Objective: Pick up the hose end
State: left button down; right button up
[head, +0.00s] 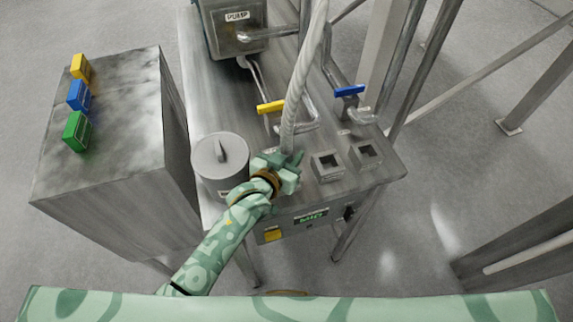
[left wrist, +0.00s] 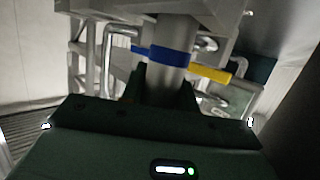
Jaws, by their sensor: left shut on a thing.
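The pale ribbed hose (head: 302,80) hangs down from the top of the head view to the machine's table. My left gripper (head: 289,163) is at its lower end, near the front of the table, shut on the hose end. The fingers hide the tip, so I cannot tell whether it touches the table. My right gripper is not in view.
A lidded round pot (head: 220,160) is just left of the gripper, and two square sockets (head: 328,165) are to its right. Yellow (head: 270,107) and blue (head: 349,91) valve handles stand behind. A cabinet (head: 110,120) with coloured blocks is at left. Frame legs rise at right.

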pick_arm(q)
jog(key=shift+r, duration=0.15)
notch_tip(320, 180, up, 9)
jog(key=shift+r+p, duration=0.15)
jog(key=shift+p, duration=0.5)
notch_tip(320, 180, up, 6)
jog(key=p, duration=0.6)
